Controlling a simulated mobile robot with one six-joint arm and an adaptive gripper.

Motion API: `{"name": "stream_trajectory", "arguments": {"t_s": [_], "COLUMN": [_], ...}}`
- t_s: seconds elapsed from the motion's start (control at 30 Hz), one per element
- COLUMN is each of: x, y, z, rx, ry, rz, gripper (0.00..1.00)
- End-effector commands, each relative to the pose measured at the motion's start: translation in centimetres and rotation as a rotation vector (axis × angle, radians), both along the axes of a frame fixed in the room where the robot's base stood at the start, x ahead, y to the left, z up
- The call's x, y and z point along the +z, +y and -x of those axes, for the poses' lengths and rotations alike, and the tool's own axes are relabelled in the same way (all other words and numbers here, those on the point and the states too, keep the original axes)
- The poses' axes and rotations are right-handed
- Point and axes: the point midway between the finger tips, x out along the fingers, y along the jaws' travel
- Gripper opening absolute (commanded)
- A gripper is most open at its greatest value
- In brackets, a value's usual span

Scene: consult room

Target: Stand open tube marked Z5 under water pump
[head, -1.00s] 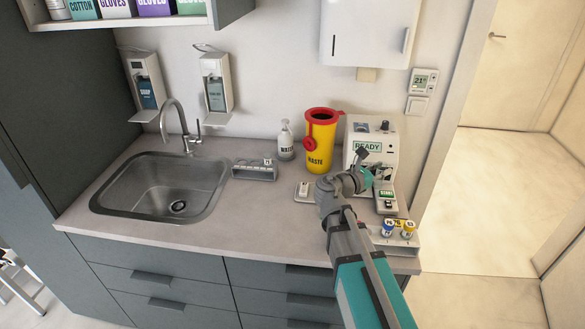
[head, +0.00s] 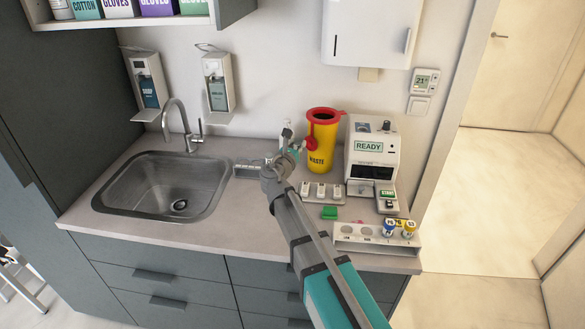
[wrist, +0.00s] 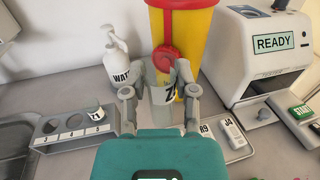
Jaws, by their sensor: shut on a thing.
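My gripper (wrist: 161,92) is shut on a pale tube (wrist: 162,97) with a black "Z" on its label; the rest of the mark is cut off from sight. The tube is upright between the fingers, above the counter. I cannot tell whether its top is open. The white water pump bottle (wrist: 119,68), marked "WAT…", stands just left of and behind the tube in the wrist view, its spout at the top. The tube appears beside the pump, not under the spout. In the head view my gripper (head: 284,152) largely hides the pump.
A grey numbered rack (wrist: 75,128) holding a small white-topped tube stands left. A yellow waste bin (head: 322,150) with red rim stands behind right. The READY machine (head: 372,155), a tray of small devices (head: 322,190), a green cap-like piece (head: 330,212) and a tube rack (head: 350,240) are right.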

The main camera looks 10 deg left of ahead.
Motion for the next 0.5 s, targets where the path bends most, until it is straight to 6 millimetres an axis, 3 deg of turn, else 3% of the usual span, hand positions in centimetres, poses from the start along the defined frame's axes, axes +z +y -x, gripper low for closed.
{"name": "stream_trajectory", "arguments": {"t_s": [0.1, 0.2, 0.5], "x": [0.0, 0.0, 0.0], "y": [2.2, 3.0, 3.0], "z": [-0.3, -0.4, -0.4], "rx": [0.051, 0.07, 0.073], "ry": [-0.001, 0.0, 0.0], "rz": [-0.001, -0.001, -0.001], "gripper": [0.15, 0.15, 0.15]}}
